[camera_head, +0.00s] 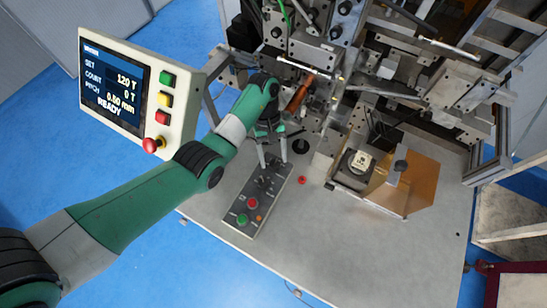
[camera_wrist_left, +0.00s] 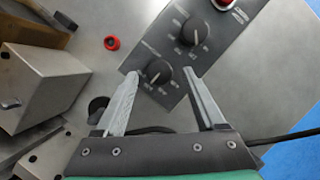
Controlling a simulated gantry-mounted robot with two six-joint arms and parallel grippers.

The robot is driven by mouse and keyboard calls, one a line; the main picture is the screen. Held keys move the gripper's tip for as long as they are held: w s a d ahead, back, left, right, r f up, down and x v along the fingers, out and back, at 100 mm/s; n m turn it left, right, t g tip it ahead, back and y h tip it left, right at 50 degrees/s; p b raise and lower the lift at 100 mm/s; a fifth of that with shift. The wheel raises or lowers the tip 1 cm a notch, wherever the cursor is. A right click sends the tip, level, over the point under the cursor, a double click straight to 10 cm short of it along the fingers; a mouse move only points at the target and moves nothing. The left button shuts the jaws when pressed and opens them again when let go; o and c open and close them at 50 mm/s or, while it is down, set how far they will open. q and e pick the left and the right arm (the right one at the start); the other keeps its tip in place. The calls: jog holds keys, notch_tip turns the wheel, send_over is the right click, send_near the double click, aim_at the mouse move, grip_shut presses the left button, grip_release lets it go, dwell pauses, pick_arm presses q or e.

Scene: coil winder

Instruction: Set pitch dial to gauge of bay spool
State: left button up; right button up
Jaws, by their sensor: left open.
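My left gripper (camera_head: 273,163) is open over the far end of the dark control panel (camera_head: 240,204). In the left wrist view, the gripper's (camera_wrist_left: 162,76) fingertips stand on either side of a black dial (camera_wrist_left: 160,73). I cannot tell whether they touch it. A second black dial (camera_wrist_left: 195,31) sits beside it, nearer the red button. The dial labels are too small to read. The bay spool (camera_head: 360,161), with a pale label, sits in the bay right of the panel; its print is not legible. My right gripper is not in view.
The display (camera_head: 113,90) shows SET 120 T, COUNT 0 T, a pitch that looks like 0.50 or 0.60 mm, and READY. An amber cover (camera_head: 420,178) stands beside the bay. A small red cap (camera_head: 302,180) lies right of the panel. The table's front is clear.

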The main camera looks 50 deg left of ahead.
pick_arm(q)
jog(key=p+v, duration=0.4)
jog(key=v, duration=0.6)
jog(key=shift+a+r, duration=0.2)
jog(key=shift+r, duration=0.05)
jog(key=shift+w+d, duration=0.15)
